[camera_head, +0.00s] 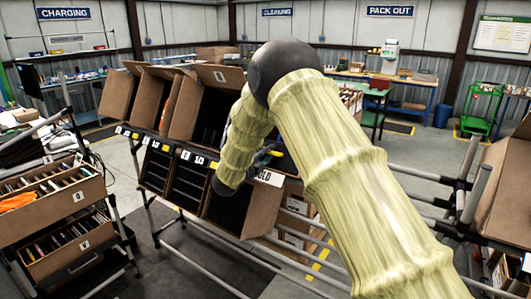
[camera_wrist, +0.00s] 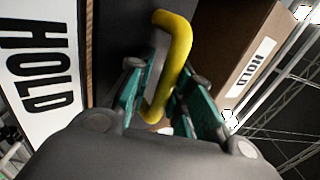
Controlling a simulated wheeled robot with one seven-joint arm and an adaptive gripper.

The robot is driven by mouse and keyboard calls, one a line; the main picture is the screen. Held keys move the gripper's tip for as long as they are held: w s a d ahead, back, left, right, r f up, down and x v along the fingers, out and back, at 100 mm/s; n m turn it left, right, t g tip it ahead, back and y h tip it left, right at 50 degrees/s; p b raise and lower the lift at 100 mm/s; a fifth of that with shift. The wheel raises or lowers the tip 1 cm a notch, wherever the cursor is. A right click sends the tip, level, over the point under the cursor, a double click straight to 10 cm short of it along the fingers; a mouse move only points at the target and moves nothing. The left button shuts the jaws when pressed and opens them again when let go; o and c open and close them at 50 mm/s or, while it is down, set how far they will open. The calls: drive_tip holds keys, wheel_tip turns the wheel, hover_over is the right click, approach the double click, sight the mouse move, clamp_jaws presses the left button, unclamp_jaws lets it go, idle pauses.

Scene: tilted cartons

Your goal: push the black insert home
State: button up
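A black insert (camera_wrist: 120,32) shows as a dark panel behind my gripper in the wrist view, beside a brown carton wall. A yellow looped handle (camera_wrist: 177,60) stands out in front of it. My gripper (camera_wrist: 165,85) has its teal fingers on either side of the handle, close against it, and looks shut on it. In the head view my gripper (camera_head: 272,158) is mostly hidden behind my arm, at the HOLD carton (camera_head: 262,205) at the right end of the tilted row. How deep the insert sits is hidden.
A white HOLD label (camera_wrist: 38,75) is close on the left in the wrist view. Other tilted cartons (camera_head: 185,105) stand to the left on the rack. A cart with divided boxes (camera_head: 60,205) is at far left, and another carton (camera_head: 508,185) at far right.

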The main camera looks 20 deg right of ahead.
drive_tip(key=shift+a+r, duration=0.1)
drive_tip(key=v, duration=1.2)
idle(0.4)
drive_tip(key=s+d+f+n+y, duration=0.1)
drive_tip(key=s+f+n+y, duration=0.1)
drive_tip(key=f+n, duration=0.35)
drive_tip(key=s+f+n+t+y, duration=0.1)
drive_tip(key=s+f+n+y, duration=0.15)
drive_tip(key=f, duration=0.65)
drive_tip(key=s+d+f+n+y, duration=0.1)
drive_tip(key=s+f+n+y, duration=0.15)
drive_tip(key=f, duration=0.45)
drive_tip(key=s+f+n+g+y, duration=0.35)
drive_tip(key=s+f+n, duration=0.45)
drive_tip(key=s+f, duration=0.6)
drive_tip(key=s+f+n+g+y, duration=0.1)
drive_tip(key=s+f+n+g, duration=0.2)
drive_tip(key=s, duration=0.9)
drive_tip(key=s+f+n+g+y, duration=0.2)
drive_tip(key=s+f, duration=0.3)
drive_tip(key=s, duration=0.8)
drive_tip(key=s+f+n+g+y, duration=0.1)
drive_tip(key=s+f+n+g, duration=0.2)
drive_tip(key=s, duration=0.9)
drive_tip(key=shift+f+n+g, duration=0.4)
drive_tip(key=shift+n+g, duration=0.15)
drive_tip(key=shift+n, duration=0.2)
